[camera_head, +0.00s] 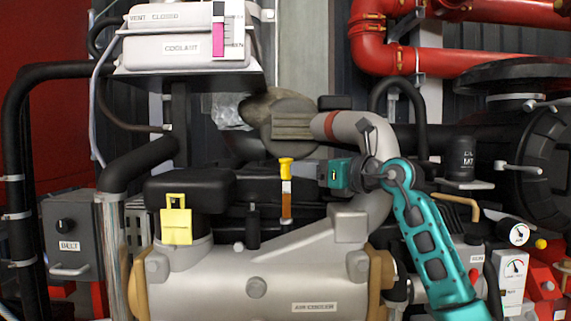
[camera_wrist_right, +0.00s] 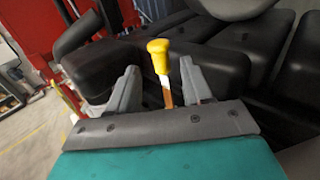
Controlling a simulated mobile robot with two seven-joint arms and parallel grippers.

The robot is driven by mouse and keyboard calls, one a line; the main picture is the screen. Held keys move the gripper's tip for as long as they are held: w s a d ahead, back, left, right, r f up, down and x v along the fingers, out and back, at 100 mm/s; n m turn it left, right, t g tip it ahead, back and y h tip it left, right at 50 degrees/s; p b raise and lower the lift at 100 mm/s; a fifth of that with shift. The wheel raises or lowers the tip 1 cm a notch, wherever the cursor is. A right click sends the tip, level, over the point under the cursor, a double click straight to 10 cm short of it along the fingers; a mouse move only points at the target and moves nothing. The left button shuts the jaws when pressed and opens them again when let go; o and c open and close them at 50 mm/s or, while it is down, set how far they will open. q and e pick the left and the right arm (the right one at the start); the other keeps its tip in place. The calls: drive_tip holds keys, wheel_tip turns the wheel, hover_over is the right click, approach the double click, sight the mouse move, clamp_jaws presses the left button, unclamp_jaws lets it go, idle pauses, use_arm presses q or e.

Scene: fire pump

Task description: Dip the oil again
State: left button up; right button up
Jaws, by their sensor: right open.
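The dipstick has a yellow handle (camera_head: 286,165) above an orange-brown strip (camera_head: 286,205), upright in front of the black engine covers. In the wrist view its yellow handle (camera_wrist_right: 160,52) stands between my right gripper's two grey fingers (camera_wrist_right: 157,88), which are spread apart with gaps at both sides. In the head view my right gripper (camera_head: 303,173) reaches in from the right, its fingers pointing left at the dipstick just below the handle. The dipstick's lower end is hidden in both views. My left gripper is in neither view.
A yellow tag-like part (camera_head: 176,226) sits on the engine's left. The grey air cooler (camera_head: 255,285) lies below the dipstick. A grey curved pipe (camera_head: 350,128) rises behind my right gripper. The coolant tank (camera_head: 165,50) is at upper left, red pipes (camera_head: 375,50) at upper right.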

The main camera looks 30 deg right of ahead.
sight(287, 164)
drive_tip(key=x, duration=0.7)
drive_tip(key=shift+p, duration=0.3)
drive_tip(key=shift+c, duration=0.2)
clamp_jaws()
drive_tip(key=shift+f, duration=0.1)
